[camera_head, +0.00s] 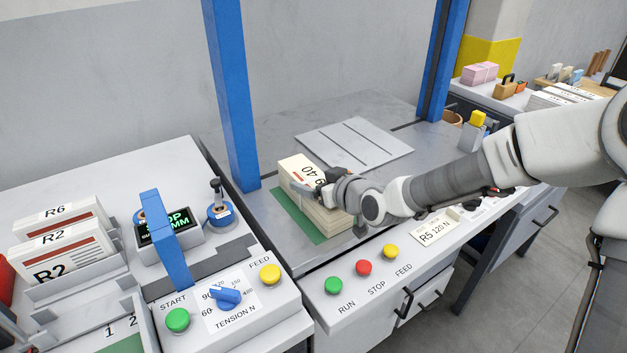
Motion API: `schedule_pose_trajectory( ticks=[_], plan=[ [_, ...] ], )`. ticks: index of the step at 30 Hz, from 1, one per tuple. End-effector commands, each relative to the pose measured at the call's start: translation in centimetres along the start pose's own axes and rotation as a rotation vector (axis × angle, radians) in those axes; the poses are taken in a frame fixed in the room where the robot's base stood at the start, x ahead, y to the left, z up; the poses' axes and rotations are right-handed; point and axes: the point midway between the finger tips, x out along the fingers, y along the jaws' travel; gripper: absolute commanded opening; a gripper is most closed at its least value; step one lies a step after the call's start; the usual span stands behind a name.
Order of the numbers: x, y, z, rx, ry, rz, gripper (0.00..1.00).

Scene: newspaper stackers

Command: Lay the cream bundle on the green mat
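The cream bundle (325,213) is a block of stacked sheets with a printed top label that reads 40 in part. It is over the green mat (291,214), which shows along its left and front edges on the grey table. I cannot tell whether the bundle touches the mat. My gripper (318,190) reaches in from the right and is at the top of the bundle, against its right part. The fingers are small and partly hidden by the wrist, so their opening does not show clearly.
Blue posts (232,95) flank the grey table. A grey slotted plate (354,143) lies behind the bundle. RUN, STOP and FEED buttons (363,267) line the front panel. A strapping station (165,235) with a blue arch stands at left, beside cards in racks (62,254).

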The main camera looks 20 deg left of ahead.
Motion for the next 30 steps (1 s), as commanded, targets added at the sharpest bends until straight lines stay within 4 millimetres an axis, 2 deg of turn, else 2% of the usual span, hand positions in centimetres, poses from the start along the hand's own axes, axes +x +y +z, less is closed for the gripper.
schedule_pose_trajectory(
  ticks=[1,2,3,10,14,30],
  plan=[
    [0.0,0.0,-0.3,-0.002,0.006,0.001,0.94],
    [0.0,0.0,-0.3,-0.002,0.005,0.001,0.99],
    [0.0,0.0,-0.3,-0.002,0.005,0.001,1.00],
    [-0.1,0.0,0.2,0.001,-0.005,-0.001,1.00],
    [-1.1,0.1,-0.1,-0.001,-0.003,0.001,1.00],
    [-10.9,0.2,-0.5,-0.001,-0.001,0.004,1.00]
  ],
)
